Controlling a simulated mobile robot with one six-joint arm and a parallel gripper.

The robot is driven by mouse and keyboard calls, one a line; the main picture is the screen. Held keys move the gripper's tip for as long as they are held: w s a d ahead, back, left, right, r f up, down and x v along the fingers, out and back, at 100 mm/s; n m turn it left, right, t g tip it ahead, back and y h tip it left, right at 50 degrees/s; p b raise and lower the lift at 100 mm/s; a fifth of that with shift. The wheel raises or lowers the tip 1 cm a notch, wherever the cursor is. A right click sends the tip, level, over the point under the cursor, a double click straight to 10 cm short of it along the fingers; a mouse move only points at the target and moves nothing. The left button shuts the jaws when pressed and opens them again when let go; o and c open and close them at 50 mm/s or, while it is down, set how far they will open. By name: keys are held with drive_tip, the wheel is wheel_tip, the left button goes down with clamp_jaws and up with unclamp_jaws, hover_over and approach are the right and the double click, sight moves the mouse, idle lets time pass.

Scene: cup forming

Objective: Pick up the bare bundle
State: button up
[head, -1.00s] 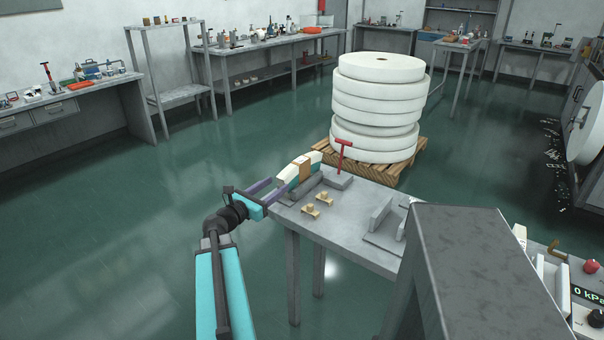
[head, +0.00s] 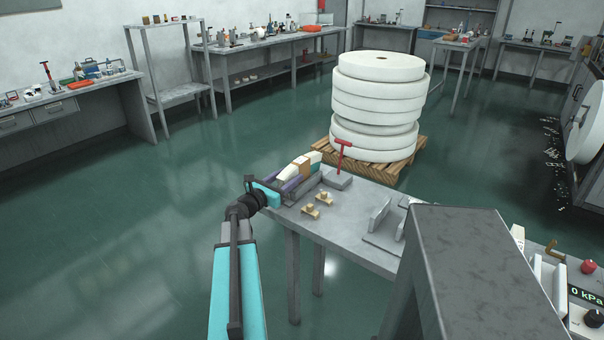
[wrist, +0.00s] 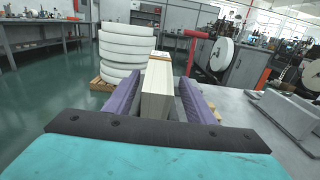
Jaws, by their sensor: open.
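The bare bundle (head: 299,166) is a cream-white stack with a brown band around it, lying at the left end of the grey table (head: 345,225). It also shows in the wrist view (wrist: 157,95), upright on its narrow side and pointing away from me. My gripper (head: 293,180) has its two purple fingers reaching along the bundle, one on each side. In the wrist view my gripper (wrist: 160,82) is open, with the bundle between the fingers. The left finger looks close to the bundle; whether either finger touches it I cannot tell. The fingers hide the bundle's lower sides.
Small brass pieces (head: 311,210) and a grey fixture (head: 379,220) are on the table. Stacked white rolls (head: 378,105) stand on a pallet behind. The floor at left is clear.

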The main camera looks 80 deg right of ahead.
sight(297, 170)
drive_tip(key=shift+p+x, duration=0.7)
drive_tip(key=shift+x, duration=1.9)
drive_tip(key=shift+c, duration=0.4)
clamp_jaws()
